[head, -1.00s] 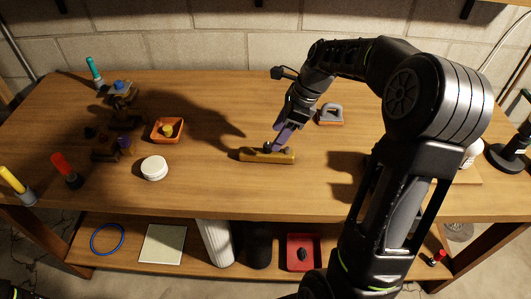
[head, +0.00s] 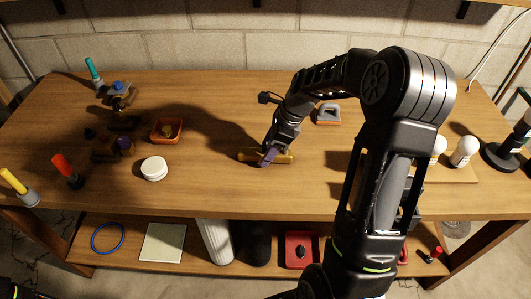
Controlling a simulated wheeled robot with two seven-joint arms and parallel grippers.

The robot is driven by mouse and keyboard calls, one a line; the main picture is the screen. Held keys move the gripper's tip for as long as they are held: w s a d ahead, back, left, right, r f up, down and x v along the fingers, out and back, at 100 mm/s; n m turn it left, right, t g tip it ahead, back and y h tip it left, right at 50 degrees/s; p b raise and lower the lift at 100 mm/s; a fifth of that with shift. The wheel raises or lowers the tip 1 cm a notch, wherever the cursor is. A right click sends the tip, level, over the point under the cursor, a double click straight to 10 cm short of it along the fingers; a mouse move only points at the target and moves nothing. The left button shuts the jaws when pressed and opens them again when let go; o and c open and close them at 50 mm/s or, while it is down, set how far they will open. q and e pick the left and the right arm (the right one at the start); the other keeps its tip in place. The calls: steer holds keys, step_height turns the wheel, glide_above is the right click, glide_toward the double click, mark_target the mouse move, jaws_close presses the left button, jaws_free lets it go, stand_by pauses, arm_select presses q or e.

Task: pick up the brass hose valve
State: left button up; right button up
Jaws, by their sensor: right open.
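A long brass-coloured piece (head: 286,157), which looks like the brass hose valve, lies flat on the wooden bench near its middle. My right gripper (head: 267,161) points down at it, with its purple fingers in front of the middle of the piece. The right gripper is open. The fingers hide part of the valve, and I cannot tell whether they touch it or straddle it. My left gripper is not in view.
An orange tray (head: 154,134) and a white round lid (head: 154,169) stand left of the valve. A grey-handled block (head: 328,114) lies behind it to the right. Bench around the valve is clear.

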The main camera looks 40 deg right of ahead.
stand_by(0.6)
jaws_close()
stand_by(0.4)
